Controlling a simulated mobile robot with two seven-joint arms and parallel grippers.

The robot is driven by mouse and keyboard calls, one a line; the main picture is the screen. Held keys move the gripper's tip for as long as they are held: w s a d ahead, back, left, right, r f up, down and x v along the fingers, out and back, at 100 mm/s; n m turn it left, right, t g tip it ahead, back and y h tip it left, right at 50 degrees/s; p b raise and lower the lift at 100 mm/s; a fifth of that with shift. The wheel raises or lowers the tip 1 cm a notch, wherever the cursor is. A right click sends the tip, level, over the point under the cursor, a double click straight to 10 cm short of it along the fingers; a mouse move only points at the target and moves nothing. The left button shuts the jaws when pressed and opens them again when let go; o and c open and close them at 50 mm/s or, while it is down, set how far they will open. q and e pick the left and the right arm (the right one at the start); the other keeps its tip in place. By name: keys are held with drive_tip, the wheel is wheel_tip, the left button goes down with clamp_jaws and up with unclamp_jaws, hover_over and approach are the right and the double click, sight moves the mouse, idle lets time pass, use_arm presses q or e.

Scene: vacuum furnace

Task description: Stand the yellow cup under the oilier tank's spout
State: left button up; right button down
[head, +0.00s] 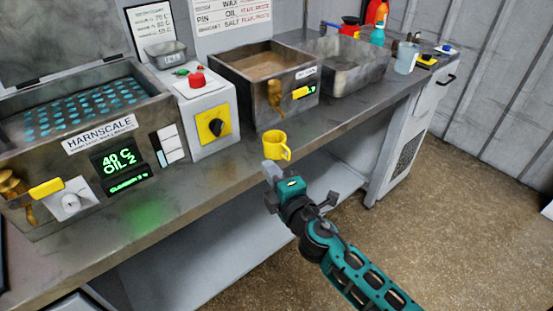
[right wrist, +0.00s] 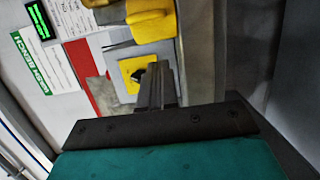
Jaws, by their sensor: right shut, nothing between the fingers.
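The yellow cup (head: 275,146) stands upright near the front edge of the bench, below and slightly in front of the middle tank (head: 240,82), its handle on the right. This tank has a brass spout (head: 274,95) on its front and brownish contents. The left tank (head: 75,105) has a display with "40 C OIL" and another brass spout (head: 12,185) at the left. My right gripper (head: 268,169) is shut and empty, its tips just in front of and below the cup. In the right wrist view its fingers (right wrist: 155,85) are together. My left gripper is not shown.
A grey control box (head: 206,122) with a red button and a yellow switch plate stands between the tanks. An empty metal basin (head: 345,65), bottles and a clear jug (head: 406,58) are further right. A bare bench strip runs along the front.

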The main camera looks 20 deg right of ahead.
sight(270, 152)
drive_tip(key=shift+w+d, duration=1)
drive_tip(key=shift+w, duration=0.1)
drive_tip(key=w+d, duration=0.2)
drive_tip(key=w, duration=0.1)
drive_tip(key=w+d+b, duration=0.1)
drive_tip(key=w+d, duration=0.1)
drive_tip(key=shift+w+d, duration=0.35)
drive_tip(key=shift+w, duration=0.05)
